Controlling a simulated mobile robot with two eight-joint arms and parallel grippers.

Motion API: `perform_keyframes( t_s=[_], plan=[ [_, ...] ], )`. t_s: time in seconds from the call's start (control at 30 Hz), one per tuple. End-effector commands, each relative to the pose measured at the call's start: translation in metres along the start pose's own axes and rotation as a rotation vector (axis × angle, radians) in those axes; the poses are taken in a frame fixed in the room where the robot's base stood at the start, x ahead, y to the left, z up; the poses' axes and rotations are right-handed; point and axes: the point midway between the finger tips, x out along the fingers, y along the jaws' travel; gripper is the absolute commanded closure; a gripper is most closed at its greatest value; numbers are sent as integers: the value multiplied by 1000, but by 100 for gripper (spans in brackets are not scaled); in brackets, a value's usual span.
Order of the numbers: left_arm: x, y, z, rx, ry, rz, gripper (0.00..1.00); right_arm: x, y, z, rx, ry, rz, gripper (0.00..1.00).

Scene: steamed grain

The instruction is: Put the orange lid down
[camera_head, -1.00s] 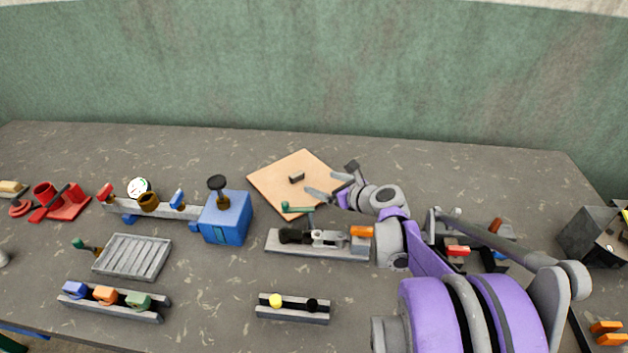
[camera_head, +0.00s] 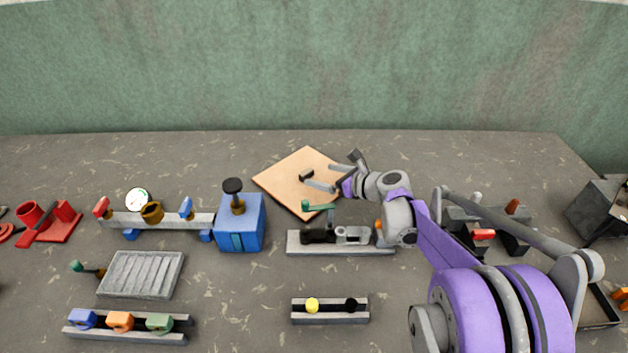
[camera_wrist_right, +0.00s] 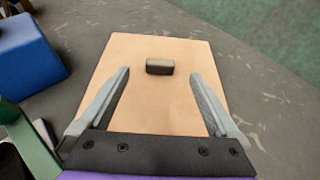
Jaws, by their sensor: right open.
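The orange lid (camera_head: 285,182) is a flat, light-orange square plate with a small dark handle (camera_head: 306,175) at its middle. It appears to lie flat on the back of the table. My right gripper (camera_head: 312,178) is over the lid, its fingers apart. In the right wrist view the lid (camera_wrist_right: 160,110) lies below the spread fingers (camera_wrist_right: 160,73), and the dark handle (camera_wrist_right: 159,66) shows around the gap between the fingertips, with clear space on both sides. Nothing is held. The right arm covers part of the lid's right side. My left gripper is not in view.
A blue box (camera_head: 240,222) with a dark knob stands left of the lid. A grey fixture with a green lever (camera_head: 340,243) is just in front of it. A grey slatted tray (camera_head: 142,274) and a dark box (camera_head: 598,208) stand farther off. Table behind the lid is free.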

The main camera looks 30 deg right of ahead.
Motion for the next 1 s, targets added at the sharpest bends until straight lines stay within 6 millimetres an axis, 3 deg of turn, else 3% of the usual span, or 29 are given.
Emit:
perform_keyframes(
  t_s=[0.4, 0.73, 1.0],
  plan=[
    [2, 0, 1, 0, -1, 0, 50, 56, -1, -2, 0, 0, -1, 3],
    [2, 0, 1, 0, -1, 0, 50, 64, -1, -2, 0, 0, -2, 3],
    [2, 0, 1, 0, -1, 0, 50, 64, -1, -2, 0, 0, -2, 49]
  ],
)
